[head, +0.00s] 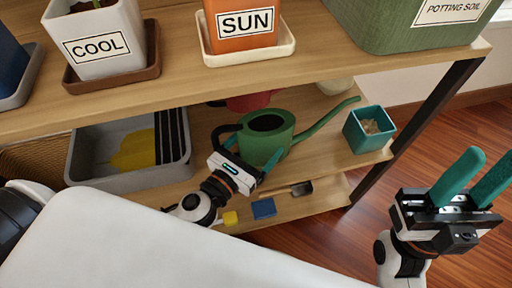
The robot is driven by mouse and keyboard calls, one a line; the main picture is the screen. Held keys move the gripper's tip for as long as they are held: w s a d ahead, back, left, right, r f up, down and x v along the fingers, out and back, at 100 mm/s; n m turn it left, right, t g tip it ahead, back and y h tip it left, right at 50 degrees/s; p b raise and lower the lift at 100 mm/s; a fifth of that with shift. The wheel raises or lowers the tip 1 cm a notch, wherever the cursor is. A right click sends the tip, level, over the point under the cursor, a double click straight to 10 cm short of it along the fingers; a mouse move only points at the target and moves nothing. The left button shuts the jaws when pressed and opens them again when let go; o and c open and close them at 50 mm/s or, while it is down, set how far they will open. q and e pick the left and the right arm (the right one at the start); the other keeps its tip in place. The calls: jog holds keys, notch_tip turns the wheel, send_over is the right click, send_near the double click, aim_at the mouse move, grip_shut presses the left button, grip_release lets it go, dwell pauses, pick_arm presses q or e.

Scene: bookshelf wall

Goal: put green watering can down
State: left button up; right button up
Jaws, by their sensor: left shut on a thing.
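The green watering can (264,140) is on or just above the middle shelf (330,160), with its long spout pointing up to the right and its dark handle to the left. I cannot tell whether its base touches the shelf. My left gripper (246,168) is at the can's near left side and shut on it; its fingertips are mostly hidden. My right gripper (472,185) is open and empty at the right, over the wooden floor, with its two teal fingers apart.
A teal square pot (369,129) stands right of the can. A grey tray (85,160) with something yellow is at left. A red object (250,102) sits behind the can. The upper shelf (180,75) hangs above. A blue block (263,208) and a small trowel (300,188) lie below.

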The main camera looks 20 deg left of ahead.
dwell(0.3)
pick_arm(q)
jog(key=shift+f, duration=0.1)
jog(key=o, duration=0.9)
